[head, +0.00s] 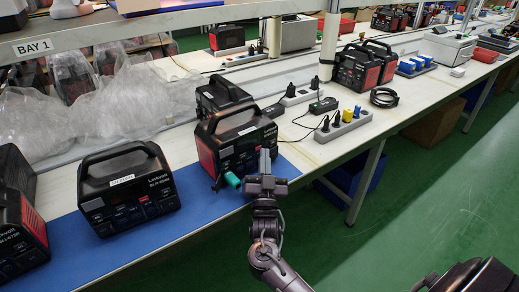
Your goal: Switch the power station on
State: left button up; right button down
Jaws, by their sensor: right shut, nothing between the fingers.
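A black power station with red side panels (240,146) and a top handle stands on the blue mat near the bench's front edge. My right gripper (265,158) is shut and empty, pointing at the right part of its front face. I cannot tell whether the fingertips touch it. The gripper partly hides that face, so its switch and any lit display cannot be made out. A small teal piece (231,180) sits low in front of the station, left of the gripper. My left gripper is not in view.
Another black power station (130,190) with a white tag stands left on the blue mat (160,232), and one more (20,235) at the left edge. Power strips with plugs (343,126) lie right. Clear plastic wrap (110,112) lies behind. Green floor is open at right.

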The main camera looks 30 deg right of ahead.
jog(key=shift+w, duration=0.3)
jog(key=shift+a+r, duration=0.15)
jog(key=shift+r, duration=0.2)
dwell(0.4)
jog(key=shift+s+a+f+p, duration=0.1)
jog(key=shift+s+f+p, duration=0.05)
jog(key=shift+s+p, duration=0.15)
jog(key=shift+s, duration=0.1)
jog(key=s+d+p, duration=0.1)
jog(key=s+p, duration=0.1)
jog(key=s, duration=0.4)
jog(key=shift+f+p, duration=0.15)
jog(key=shift+p, duration=0.15)
jog(key=shift+s, duration=0.1)
dwell(0.7)
